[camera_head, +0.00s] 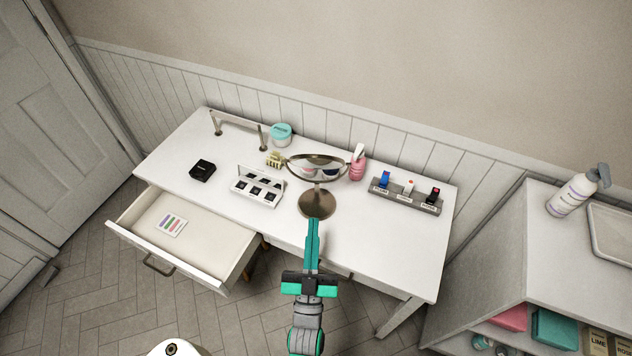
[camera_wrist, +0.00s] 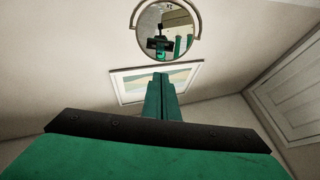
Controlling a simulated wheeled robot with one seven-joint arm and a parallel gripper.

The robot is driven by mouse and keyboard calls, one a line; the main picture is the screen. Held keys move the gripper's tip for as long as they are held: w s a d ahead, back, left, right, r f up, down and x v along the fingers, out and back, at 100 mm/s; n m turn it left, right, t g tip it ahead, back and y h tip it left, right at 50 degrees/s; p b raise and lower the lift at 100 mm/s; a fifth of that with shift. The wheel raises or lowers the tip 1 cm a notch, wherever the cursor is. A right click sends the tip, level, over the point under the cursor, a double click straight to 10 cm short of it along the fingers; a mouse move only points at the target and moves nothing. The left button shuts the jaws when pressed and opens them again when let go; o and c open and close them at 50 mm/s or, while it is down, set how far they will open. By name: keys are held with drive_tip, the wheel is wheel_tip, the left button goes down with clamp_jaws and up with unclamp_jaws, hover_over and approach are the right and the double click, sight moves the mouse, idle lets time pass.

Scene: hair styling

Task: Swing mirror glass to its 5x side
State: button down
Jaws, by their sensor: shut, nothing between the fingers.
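A round tabletop mirror (camera_head: 317,203) stands on a dark bronze base near the middle of the white table. Its glass is tilted, so it looks like a flat oval in the head view. In the wrist view the round glass (camera_wrist: 166,30) sits in a U-shaped holder and reflects green and black parts of my gripper. A small mark near the glass's top edge is too small to read surely. My gripper (camera_head: 313,224) is shut and empty, with its green fingers just in front of the mirror's base in the head view. In the wrist view the fingertips (camera_wrist: 161,77) point toward the mirror, below the glass.
A palette (camera_head: 257,188), a black box (camera_head: 202,170), a teal jar (camera_head: 281,133), a pink bottle (camera_head: 358,165) and a lipstick holder (camera_head: 405,200) stand around the mirror. An open drawer (camera_head: 215,235) juts out at left. A shelf unit (camera_head: 560,262) stands at right.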

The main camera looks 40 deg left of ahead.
sight(317, 159)
drive_tip(key=x, duration=1.4)
drive_tip(key=shift+r, duration=0.15)
